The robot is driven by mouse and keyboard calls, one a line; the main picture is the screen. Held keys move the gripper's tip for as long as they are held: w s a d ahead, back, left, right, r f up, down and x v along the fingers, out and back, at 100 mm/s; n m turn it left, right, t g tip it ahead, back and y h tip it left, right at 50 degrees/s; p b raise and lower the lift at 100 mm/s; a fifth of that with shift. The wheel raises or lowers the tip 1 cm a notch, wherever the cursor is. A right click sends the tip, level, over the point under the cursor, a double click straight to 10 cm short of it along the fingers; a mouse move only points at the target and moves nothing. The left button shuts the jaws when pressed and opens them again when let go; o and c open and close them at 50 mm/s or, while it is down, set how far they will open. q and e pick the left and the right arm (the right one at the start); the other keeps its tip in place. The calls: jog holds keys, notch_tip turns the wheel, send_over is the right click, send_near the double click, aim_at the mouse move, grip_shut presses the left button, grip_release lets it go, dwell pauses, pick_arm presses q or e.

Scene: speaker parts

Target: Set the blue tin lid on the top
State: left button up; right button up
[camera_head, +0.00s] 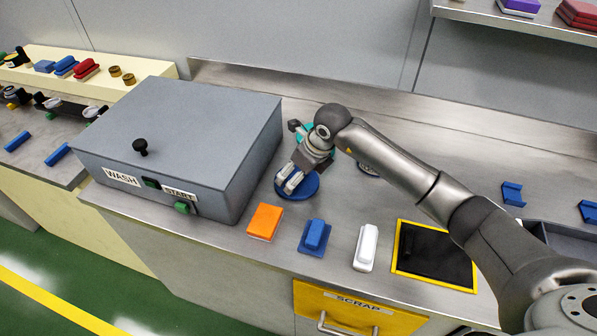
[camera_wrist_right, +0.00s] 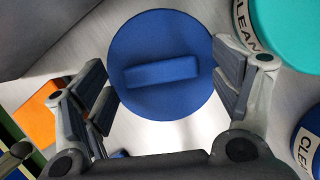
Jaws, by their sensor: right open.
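The blue tin lid (camera_wrist_right: 150,35) is a round disc with a raised bar handle (camera_wrist_right: 160,71). In the head view the lid (camera_head: 309,188) is at the right of the grey box, partly hidden by my right gripper (camera_head: 289,182). In the right wrist view my right gripper (camera_wrist_right: 163,82) is open, with its fingers on either side of the lid and the bar between them, not closed on it. A teal round tin (camera_wrist_right: 290,35) labelled CLEAN and a blue tin (camera_wrist_right: 310,150) with a similar label stand to the right. My left gripper is not in view.
The grey WASH box (camera_head: 190,125) stands close at left. An orange block (camera_head: 265,222), a blue block (camera_head: 314,237), a white block (camera_head: 366,247) and a yellow-framed black pad (camera_head: 435,255) line the front. The counter behind my arm is mostly clear.

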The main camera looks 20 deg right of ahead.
jog(key=shift+r, duration=0.25)
jog(key=b+v, duration=0.1)
jog(key=v, duration=1)
jog(key=shift+s+d+r, duration=0.2)
jog(key=shift+r, duration=0.15)
